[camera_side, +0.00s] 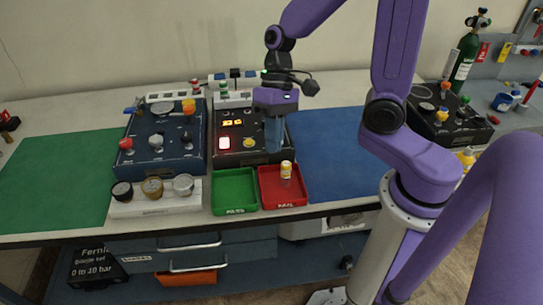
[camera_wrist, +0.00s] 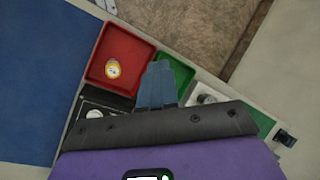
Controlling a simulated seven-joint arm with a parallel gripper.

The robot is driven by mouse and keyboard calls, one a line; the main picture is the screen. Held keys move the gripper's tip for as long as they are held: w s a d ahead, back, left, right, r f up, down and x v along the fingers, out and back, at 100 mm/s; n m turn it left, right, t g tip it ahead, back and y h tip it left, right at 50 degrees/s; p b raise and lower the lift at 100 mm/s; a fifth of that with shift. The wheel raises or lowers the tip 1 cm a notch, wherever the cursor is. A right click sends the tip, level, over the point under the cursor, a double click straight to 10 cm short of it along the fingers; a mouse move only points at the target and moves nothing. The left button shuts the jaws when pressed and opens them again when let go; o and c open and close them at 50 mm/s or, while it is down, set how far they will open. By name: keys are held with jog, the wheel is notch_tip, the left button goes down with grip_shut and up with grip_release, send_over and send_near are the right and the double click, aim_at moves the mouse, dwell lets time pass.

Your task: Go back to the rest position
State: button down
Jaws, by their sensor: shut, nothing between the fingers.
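My gripper (camera_side: 273,133) hangs from my purple arm over the right side of the black panel box, above and behind the red tray. Its blue fingers are shut with nothing between them, and they also show in the wrist view (camera_wrist: 158,84). A small yellow and white cylinder (camera_side: 286,170) stands upright in the red tray (camera_side: 292,203). In the wrist view the cylinder's round top (camera_wrist: 113,68) lies inside the red tray (camera_wrist: 92,66), apart from the fingers.
A green tray (camera_side: 234,209) sits left of the red tray. The black panel box (camera_side: 256,158) with lit displays and the blue panel box (camera_side: 164,160) stand behind. Gauges (camera_side: 152,187) sit on a white block. The blue mat (camera_side: 335,160) and green mat (camera_side: 60,180) are clear.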

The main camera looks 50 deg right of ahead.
jog(key=s+d+r+n+t+h, duration=0.1)
jog(key=s+d+n+h, duration=0.1)
jog(key=s+n, duration=0.4)
jog(key=s+d+r+n+t+h, duration=0.1)
jog(key=s+d+n+h, duration=0.1)
jog(key=s+n, duration=0.5)
jog(key=shift+s+d+r+t, duration=0.25)
jog(key=shift+s+d+t, duration=0.05)
jog(key=shift+d+t, duration=0.1)
